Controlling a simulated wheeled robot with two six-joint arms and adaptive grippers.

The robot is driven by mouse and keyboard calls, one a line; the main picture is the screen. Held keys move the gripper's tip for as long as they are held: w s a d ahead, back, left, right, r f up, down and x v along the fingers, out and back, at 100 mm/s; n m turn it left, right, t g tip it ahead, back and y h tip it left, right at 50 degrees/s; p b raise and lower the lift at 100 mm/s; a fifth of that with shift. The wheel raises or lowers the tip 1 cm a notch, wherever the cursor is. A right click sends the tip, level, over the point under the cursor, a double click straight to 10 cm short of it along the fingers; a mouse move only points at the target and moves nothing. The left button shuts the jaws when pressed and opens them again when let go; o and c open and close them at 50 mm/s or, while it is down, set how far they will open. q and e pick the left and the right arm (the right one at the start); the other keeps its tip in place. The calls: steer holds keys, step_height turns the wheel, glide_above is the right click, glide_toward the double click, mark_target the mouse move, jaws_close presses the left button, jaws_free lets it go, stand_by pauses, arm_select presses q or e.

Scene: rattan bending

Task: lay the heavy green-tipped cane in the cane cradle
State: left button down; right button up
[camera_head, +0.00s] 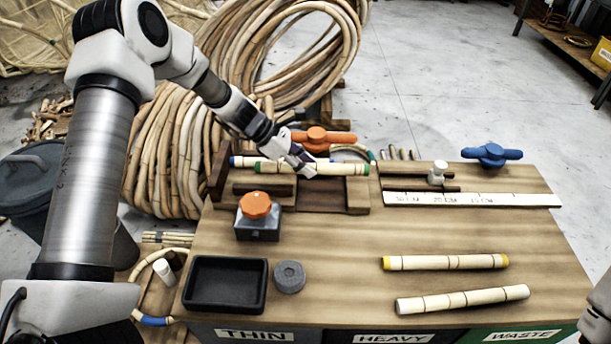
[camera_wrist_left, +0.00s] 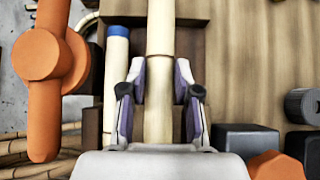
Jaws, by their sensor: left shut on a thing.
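The green-tipped cane (camera_head: 335,169) is pale, with green bands at both ends. My left gripper (camera_head: 303,162) is shut on it near its middle. In the left wrist view the cane (camera_wrist_left: 159,95) runs between the two fingers, its green ends out of sight. The cane is level over the dark wooden cradle (camera_head: 357,196); I cannot tell whether it touches the wood. A blue-tipped cane (camera_head: 237,161) lies just behind it, and its blue end shows in the left wrist view (camera_wrist_left: 118,31). My right gripper is not in view.
An orange-handled clamp (camera_head: 317,138) stands behind the cradle, and an orange-knobbed grey block (camera_head: 258,226) in front. A yellow-tipped cane (camera_head: 445,262) and a plain cane (camera_head: 462,299) lie at the right front. A black tray (camera_head: 188,290) and grey puck (camera_head: 289,277) are at the left front.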

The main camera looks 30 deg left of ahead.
arm_select(q)
step_height(320, 180, down, 4)
steer(key=shift+r+b, duration=0.1)
steer(key=shift+b, duration=1.1)
steer(key=shift+r, duration=0.2)
steer(key=shift+f, duration=0.1)
steer(key=c, duration=1.1)
jaws_free()
steer(key=shift+r, duration=0.2)
steer(key=p+v, duration=0.7)
steer(key=v, duration=0.4)
steer(key=shift+a+r, duration=0.3)
steer(key=shift+s+a, duration=0.1)
steer(key=shift+s, duration=0.05)
